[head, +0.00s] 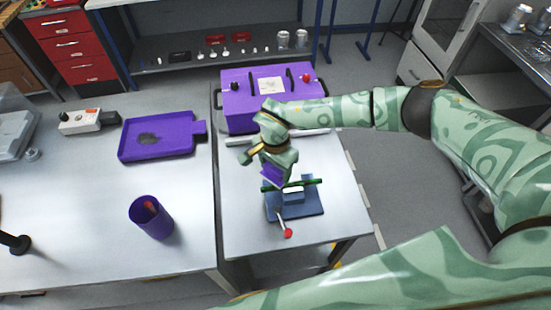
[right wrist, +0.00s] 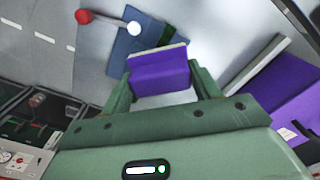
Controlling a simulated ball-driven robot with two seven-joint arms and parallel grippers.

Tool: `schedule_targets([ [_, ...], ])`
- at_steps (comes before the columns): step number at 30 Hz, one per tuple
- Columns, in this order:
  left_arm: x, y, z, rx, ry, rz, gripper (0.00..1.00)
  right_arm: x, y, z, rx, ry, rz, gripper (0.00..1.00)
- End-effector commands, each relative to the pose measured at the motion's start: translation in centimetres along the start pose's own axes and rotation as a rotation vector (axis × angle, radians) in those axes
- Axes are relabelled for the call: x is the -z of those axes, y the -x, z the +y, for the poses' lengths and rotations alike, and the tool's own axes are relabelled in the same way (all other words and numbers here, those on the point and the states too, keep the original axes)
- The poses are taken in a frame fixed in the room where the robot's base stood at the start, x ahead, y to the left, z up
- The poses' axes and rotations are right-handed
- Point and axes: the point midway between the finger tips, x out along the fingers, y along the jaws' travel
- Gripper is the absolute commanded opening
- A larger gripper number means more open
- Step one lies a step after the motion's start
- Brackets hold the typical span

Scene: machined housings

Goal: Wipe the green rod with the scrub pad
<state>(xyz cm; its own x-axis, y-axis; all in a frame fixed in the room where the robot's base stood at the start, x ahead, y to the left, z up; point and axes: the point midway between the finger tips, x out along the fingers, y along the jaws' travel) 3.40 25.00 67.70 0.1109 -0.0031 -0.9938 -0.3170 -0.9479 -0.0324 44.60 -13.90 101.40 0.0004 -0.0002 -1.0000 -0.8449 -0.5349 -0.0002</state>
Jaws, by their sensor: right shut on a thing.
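The green rod (head: 308,182) lies level across a blue clamp fixture (head: 308,208) on the right-hand table. My right gripper (head: 275,165) is shut on the purple scrub pad (head: 271,175), just above the rod's left part. The pad also shows between the two fingers in the right wrist view (right wrist: 160,75), with a pale strip along its far edge. The pad hides part of the fixture and most of the rod there. Whether the pad touches the rod I cannot tell. My left gripper is not in view.
The fixture's lever ends in a red knob (head: 288,233). A purple box (head: 240,115) with handles stands behind my right gripper. On the left table are a purple tray (head: 180,127), a purple cup (head: 158,225) and a grey device (head: 85,122). The left table's front middle is clear.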

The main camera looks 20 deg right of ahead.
Motion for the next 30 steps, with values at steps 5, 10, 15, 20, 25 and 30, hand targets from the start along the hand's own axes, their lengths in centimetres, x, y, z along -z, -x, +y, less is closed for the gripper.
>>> schedule_targets([
  [5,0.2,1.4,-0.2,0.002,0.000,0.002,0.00,0.1,1.9,-0.2,-0.001,-0.008,0.000,0.40],
  [10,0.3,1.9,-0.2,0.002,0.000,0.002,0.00,0.1,2.7,-0.4,-0.001,-0.012,0.000,0.40],
  [15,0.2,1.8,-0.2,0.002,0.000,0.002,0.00,0.1,2.6,-0.4,-0.001,-0.013,0.000,0.40],
  [20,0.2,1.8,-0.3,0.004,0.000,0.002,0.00,0.1,2.6,-0.4,-0.001,-0.013,0.000,0.40],
  [25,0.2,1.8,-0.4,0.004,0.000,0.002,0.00,0.1,2.6,-0.4,-0.001,-0.013,0.000,0.40],
  [30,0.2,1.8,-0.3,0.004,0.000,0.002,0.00,0.8,2.6,-0.1,-0.002,-0.025,0.005,0.40],
])
